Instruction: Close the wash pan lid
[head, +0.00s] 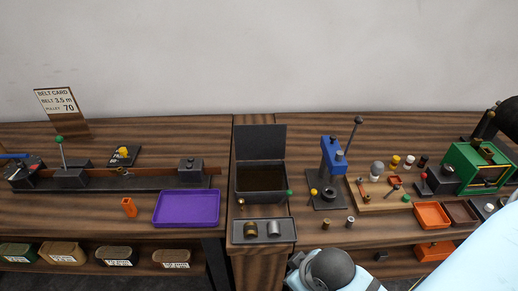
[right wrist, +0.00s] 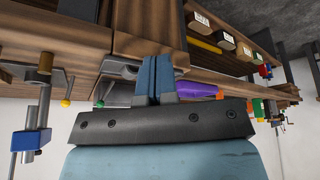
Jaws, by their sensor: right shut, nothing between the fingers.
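The wash pan (head: 262,197) is a dark grey box in the middle of the bench, with a dark brown inside. Its lid (head: 259,142) stands upright at the back edge, open. A small green knob (head: 290,192) is at the pan's front right corner. My right arm comes in from the lower right, and its dark hand (head: 330,268) is low in front of the bench, apart from the pan and lid. In the right wrist view my right gripper (right wrist: 153,66) has its blue fingers together and empty. My left gripper is not in view.
A grey tray (head: 240,240) with two metal cylinders lies in front of the pan. A blue press (head: 333,157) with a tall lever stands to its right. A purple tray (head: 188,208) lies to its left. The space above the pan is clear.

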